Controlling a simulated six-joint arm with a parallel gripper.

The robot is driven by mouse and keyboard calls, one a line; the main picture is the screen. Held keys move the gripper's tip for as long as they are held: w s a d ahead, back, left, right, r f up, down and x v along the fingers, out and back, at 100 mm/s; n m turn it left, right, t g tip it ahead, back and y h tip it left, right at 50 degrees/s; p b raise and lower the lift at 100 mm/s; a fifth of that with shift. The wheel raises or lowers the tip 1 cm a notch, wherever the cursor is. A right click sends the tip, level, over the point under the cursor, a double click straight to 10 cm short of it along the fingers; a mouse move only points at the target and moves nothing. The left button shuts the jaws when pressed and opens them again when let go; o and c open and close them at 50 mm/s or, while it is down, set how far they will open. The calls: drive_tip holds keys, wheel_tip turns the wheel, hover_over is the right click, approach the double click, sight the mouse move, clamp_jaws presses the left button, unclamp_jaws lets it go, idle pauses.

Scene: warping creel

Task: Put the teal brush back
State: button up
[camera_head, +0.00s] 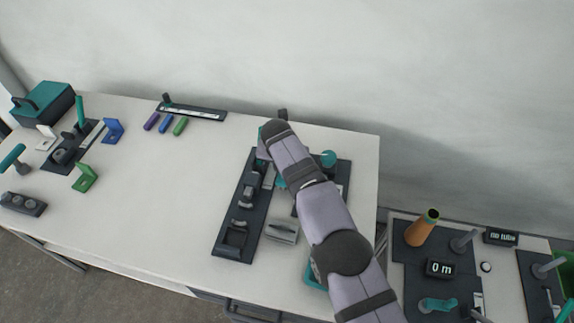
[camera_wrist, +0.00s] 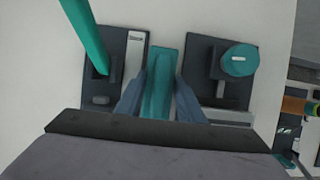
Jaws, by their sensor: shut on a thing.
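The teal brush (camera_wrist: 160,100) is a long teal piece between the two fingers of my gripper (camera_wrist: 161,82) in the wrist view. My gripper is shut on it, over the gap between two dark stands. The left dark stand (camera_wrist: 133,76) has a slanting teal post and a light label. The right dark stand (camera_wrist: 200,52) has a teal round knob (camera_wrist: 240,60). In the head view my forearm and wrist cover most of this area, and I cannot make out the fingers there. Whether the brush touches anything below is hidden.
A long dark board (camera_head: 233,222) with grey fittings lies left of my arm. A grey block (camera_head: 282,231) sits beside it. Blue, green and purple handles (camera_head: 165,126) lie near the back wall. An orange cone (camera_head: 422,228) stands right. The left-middle table is clear.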

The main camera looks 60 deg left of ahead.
drive_tip(key=shift+f, duration=0.4)
drive_tip(key=shift+f, duration=0.15)
drive_tip(key=o, duration=1)
drive_tip(key=shift+r, duration=0.25)
drive_tip(key=shift+s+d+r, duration=0.1)
drive_tip(key=shift+s+r, duration=0.05)
drive_tip(key=shift+r, duration=0.25)
drive_tip(key=b+v, duration=0.2)
drive_tip(key=v, duration=0.9)
